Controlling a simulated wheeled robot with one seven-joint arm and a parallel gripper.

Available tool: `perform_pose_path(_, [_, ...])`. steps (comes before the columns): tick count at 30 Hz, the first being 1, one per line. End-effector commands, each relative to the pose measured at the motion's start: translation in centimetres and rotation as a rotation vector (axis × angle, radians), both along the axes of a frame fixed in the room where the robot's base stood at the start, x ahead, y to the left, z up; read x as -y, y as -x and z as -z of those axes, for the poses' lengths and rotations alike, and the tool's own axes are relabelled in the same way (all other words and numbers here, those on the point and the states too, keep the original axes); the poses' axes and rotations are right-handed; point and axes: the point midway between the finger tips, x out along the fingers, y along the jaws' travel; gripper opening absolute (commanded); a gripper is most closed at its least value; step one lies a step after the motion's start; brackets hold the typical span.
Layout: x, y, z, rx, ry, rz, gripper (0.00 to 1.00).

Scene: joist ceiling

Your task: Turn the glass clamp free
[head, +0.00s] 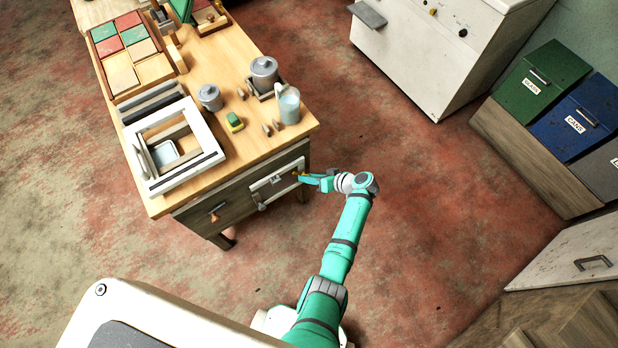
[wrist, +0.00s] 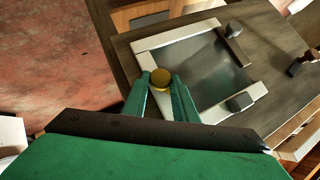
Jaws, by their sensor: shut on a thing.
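A pale frame (head: 262,200) with a dark pane is fixed to the front of the wooden workbench; the wrist view shows its pale rail (wrist: 180,35) and the glass pane (wrist: 200,68) close up. A round brass-coloured clamp knob (wrist: 160,78) sits at the near edge of the frame. My gripper (head: 304,178) reaches it from the right in the head view. In the wrist view my gripper (wrist: 161,88) has its two green fingers shut on the knob, one on each side. Two dark clamps (wrist: 234,32) and (wrist: 239,102) sit on the frame's far side. The fingers hide part of the clamp.
The workbench top (head: 255,140) holds a white window frame (head: 205,160), a grey pot (head: 264,72), a jug (head: 288,104) and a green-yellow sponge (head: 234,121). A drawer handle (head: 217,211) juts out left of the frame. Open floor (head: 420,200) lies to the right.

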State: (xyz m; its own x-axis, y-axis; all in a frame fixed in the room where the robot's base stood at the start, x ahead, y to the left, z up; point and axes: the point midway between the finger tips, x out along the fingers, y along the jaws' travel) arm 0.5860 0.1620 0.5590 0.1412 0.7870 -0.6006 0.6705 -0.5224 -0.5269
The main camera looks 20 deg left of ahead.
Motion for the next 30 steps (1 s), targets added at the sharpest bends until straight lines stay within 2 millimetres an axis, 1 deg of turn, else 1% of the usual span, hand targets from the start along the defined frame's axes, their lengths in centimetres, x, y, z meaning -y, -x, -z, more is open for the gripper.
perform_pose_path(1, [0.18, -0.28, -0.03, -0.036, -0.028, 0.003, 0.03])
perform_pose_path(6, [0.29, -0.35, 0.15, -0.147, -0.114, 0.002, 0.03])
perform_pose_path(12, [0.31, -0.41, 0.26, -0.239, -0.187, 0.001, 0.03])
perform_pose_path(21, [0.35, -0.49, 0.41, -0.33, -0.258, 0.001, 0.03])
perform_pose_path(30, [0.42, -0.53, 0.53, -0.381, -0.297, 0.001, 0.03])
